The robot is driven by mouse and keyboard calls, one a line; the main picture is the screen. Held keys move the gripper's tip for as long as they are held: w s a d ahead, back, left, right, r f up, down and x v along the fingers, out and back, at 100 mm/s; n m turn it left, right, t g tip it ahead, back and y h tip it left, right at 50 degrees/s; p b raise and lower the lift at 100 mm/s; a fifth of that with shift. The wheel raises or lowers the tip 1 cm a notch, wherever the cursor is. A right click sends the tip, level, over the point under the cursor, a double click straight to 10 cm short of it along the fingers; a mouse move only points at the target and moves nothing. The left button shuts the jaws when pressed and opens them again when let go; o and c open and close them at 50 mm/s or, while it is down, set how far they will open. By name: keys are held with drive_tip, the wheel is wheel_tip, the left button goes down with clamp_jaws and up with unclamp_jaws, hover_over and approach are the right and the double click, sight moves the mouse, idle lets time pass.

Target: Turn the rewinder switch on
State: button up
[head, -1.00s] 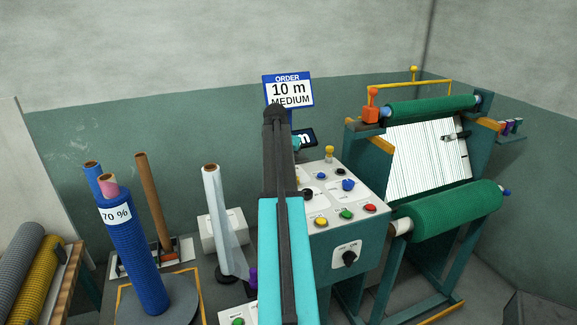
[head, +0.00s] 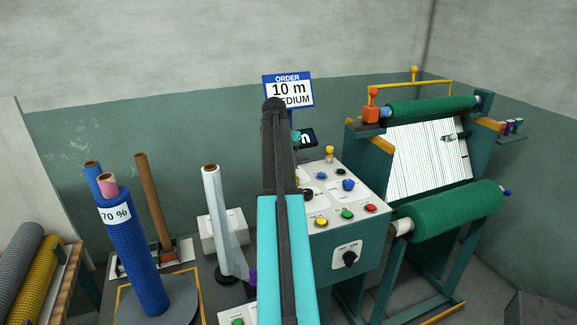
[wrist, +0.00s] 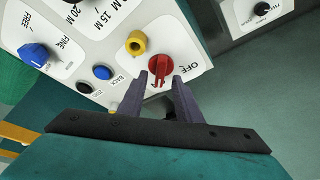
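In the wrist view, a red rotary switch (wrist: 160,68) sits on a pale panel with "OFF" printed beside it. My gripper (wrist: 160,81) is in front of this switch, with its two dark fingers apart, one on each side of the switch's lower part. A gap shows between the fingertips; whether either finger touches the switch is unclear. In the head view, my arm covers the gripper and the red switch. The control box (head: 328,262) stands right of my arm.
A yellow knob (wrist: 136,42), a blue button (wrist: 102,72) and a black button (wrist: 83,87) are close to the fingers. A black knob (head: 349,259) is on the box front. A green netting roll (head: 452,210) is at right, a blue roll (head: 132,255) at left.

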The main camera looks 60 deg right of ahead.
drive_tip(key=b+v, duration=0.2)
drive_tip(key=v, duration=0.9)
drive_tip(key=shift+r, duration=0.25)
drive_tip(key=shift+a, duration=0.15)
